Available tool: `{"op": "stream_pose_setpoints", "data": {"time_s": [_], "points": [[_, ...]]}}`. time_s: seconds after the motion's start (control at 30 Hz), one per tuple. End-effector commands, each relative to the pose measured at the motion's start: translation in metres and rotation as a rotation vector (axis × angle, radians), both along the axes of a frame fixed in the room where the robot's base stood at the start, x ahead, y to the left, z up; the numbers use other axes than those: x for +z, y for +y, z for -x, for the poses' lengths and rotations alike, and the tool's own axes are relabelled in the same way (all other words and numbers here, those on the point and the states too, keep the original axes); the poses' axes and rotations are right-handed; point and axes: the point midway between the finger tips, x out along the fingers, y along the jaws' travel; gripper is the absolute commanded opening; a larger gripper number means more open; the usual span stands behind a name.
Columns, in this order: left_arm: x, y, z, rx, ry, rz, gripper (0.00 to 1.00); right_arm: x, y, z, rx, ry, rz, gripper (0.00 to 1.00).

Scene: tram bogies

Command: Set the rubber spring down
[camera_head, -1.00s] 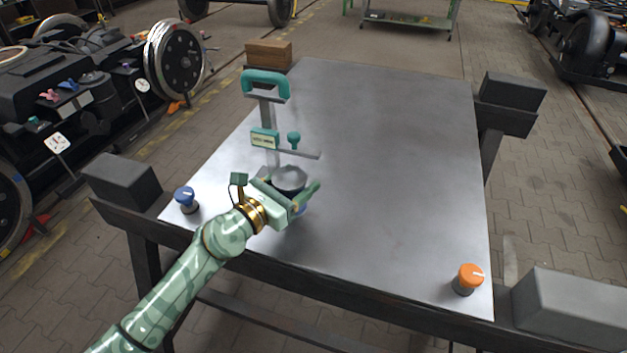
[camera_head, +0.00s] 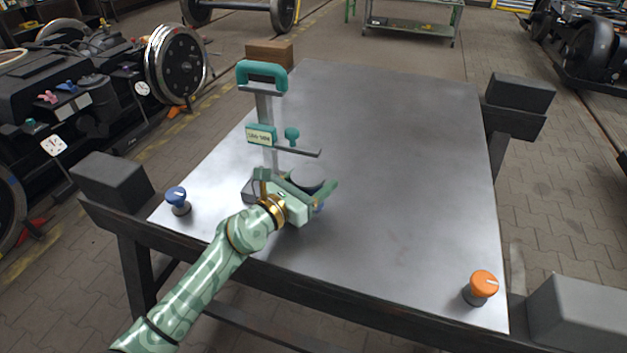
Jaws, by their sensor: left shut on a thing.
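My left gripper (camera_head: 312,193) is shut on the rubber spring (camera_head: 308,178), a dark round block with a pale grey top. It holds the spring at the near left part of the steel table top (camera_head: 390,170). The gripper and its fingers hide much of the spring's side. I cannot tell whether its underside touches the table. My right gripper is not in view.
A height gauge with a teal handle (camera_head: 262,75) stands just behind the gripper, its arm (camera_head: 298,151) reaching right. A blue knob (camera_head: 177,199) is at the near left corner, an orange knob (camera_head: 482,286) at the near right. The table's middle and right are clear.

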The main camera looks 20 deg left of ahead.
Motion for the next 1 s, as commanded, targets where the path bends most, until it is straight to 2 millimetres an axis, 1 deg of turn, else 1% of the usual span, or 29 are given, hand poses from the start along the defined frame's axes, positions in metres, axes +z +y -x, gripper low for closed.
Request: {"op": "stream_pose_setpoints", "data": {"time_s": [0.1,0.13,0.2,0.43,0.57,0.67,0.83,1.0], "points": [[-0.003,0.000,0.000,0.000,-0.002,0.001,0.28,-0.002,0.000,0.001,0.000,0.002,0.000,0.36],[-0.004,0.000,0.000,0.000,0.000,0.001,0.69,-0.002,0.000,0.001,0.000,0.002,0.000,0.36],[-0.003,0.000,0.000,0.000,0.000,0.000,0.85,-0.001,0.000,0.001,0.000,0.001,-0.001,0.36],[-0.003,0.000,0.000,0.000,-0.001,0.000,0.85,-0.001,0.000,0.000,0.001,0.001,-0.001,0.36],[0.002,0.002,0.003,0.001,0.000,-0.001,0.85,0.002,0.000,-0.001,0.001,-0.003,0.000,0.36],[0.002,0.009,0.017,0.001,0.000,-0.002,0.85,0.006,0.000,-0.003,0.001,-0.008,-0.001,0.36],[0.002,0.025,0.055,0.000,0.000,-0.004,0.85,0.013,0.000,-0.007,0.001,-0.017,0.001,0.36],[0.001,0.040,0.088,-0.001,0.001,-0.003,0.85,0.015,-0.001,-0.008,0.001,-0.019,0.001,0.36]]}}
